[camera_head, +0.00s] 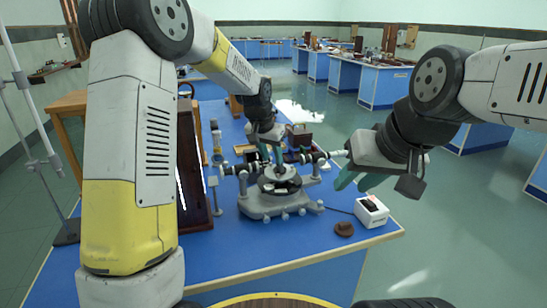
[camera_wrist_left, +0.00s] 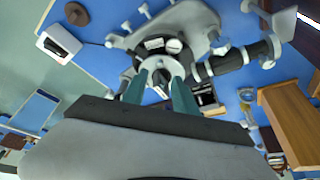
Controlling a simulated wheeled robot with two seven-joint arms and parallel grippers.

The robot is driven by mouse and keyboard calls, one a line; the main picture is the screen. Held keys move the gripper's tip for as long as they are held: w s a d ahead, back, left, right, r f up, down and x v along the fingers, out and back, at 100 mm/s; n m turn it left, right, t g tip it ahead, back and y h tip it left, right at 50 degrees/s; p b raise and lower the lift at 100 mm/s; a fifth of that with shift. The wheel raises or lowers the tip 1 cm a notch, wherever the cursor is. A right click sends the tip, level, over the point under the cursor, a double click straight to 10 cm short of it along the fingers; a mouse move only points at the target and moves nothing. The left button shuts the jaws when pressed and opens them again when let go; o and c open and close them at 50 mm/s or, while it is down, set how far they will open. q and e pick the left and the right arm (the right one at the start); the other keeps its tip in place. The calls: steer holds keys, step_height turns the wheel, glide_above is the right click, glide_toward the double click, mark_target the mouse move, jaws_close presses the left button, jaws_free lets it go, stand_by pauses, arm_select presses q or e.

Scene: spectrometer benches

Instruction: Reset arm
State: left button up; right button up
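My left gripper (camera_head: 273,158) hangs above the round centre table of a grey spectrometer (camera_head: 262,206) on the blue bench. In the left wrist view its teal fingers (camera_wrist_left: 159,88) are apart, with the spectrometer's centre (camera_wrist_left: 158,64) beyond them. A small dark piece shows between the fingertips; I cannot tell whether it touches them. My right gripper (camera_head: 354,183) is right of the spectrometer, above the bench's right edge. Its teal fingers look apart, with nothing seen between them.
A white box with a black top (camera_head: 371,212) and a brown round piece (camera_head: 344,229) lie at the bench's front right. A tall wooden case (camera_head: 193,160) stands left of the spectrometer. A brown box (camera_head: 300,137) stands behind. A metal stand (camera_head: 67,231) is far left.

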arm_select(q)
steer(key=s+a+r+n+t, duration=0.1)
steer(key=s+a+r, duration=0.3)
steer(key=s+r, duration=0.25)
steer(key=s+a+r+n, duration=0.1)
steer(key=s+a+r, duration=0.35)
steer(key=s, duration=0.25)
steer(key=s+a+r+n+t, duration=0.1)
steer(key=s+a, duration=0.3)
steer(key=s, duration=1.5)
steer(key=shift+n, duration=0.9)
steer(key=shift+r, duration=0.1)
